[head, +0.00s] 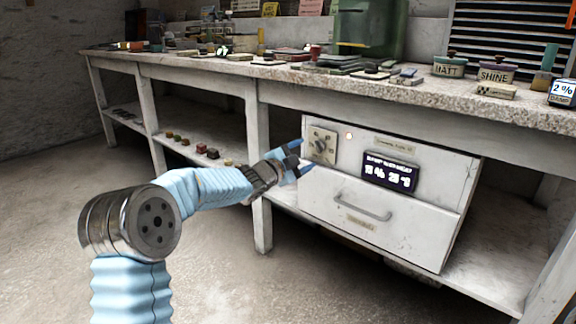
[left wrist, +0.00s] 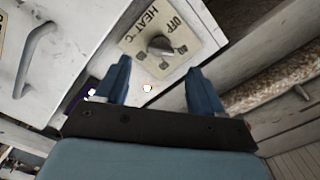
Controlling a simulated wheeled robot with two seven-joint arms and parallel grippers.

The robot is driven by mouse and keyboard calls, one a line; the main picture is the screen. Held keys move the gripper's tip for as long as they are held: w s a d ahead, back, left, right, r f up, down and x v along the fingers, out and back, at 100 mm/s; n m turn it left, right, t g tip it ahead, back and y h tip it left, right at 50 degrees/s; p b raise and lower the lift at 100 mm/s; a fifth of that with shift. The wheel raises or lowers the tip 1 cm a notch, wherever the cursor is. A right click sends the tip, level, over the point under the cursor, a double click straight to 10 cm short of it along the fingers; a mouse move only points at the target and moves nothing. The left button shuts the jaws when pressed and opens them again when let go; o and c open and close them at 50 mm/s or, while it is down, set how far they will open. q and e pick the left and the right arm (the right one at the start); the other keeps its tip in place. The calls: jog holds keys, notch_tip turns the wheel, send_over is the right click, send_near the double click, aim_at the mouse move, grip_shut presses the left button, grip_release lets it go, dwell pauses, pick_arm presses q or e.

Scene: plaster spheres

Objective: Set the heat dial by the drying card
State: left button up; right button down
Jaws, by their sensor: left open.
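The heat dial (head: 322,144) is a dark knob on a cream plate at the upper left of a white cabinet front. In the left wrist view the knob (left wrist: 160,47) shows with the words "HEAT °C" and "OFF" on its plate. My left gripper (head: 303,158) is open in front of the dial, with nothing between its blue fingers. In the left wrist view the knob appears just beyond and between the fingertips (left wrist: 160,66); contact is not visible. A small card (head: 562,92) reading "2 %" stands at the bench's right end; whether it is the drying card I cannot tell.
The white cabinet (head: 330,190) sits on the lower shelf under the stone-topped bench (head: 440,97). It has a dark display (head: 389,172), a small lit lamp (head: 348,135) and a drawer handle (head: 363,208). Pots and tiles crowd the bench top. The floor in front is clear.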

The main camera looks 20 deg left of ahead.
pick_arm(q)
jog(key=v, duration=0.7)
jog(key=shift+s, duration=0.3)
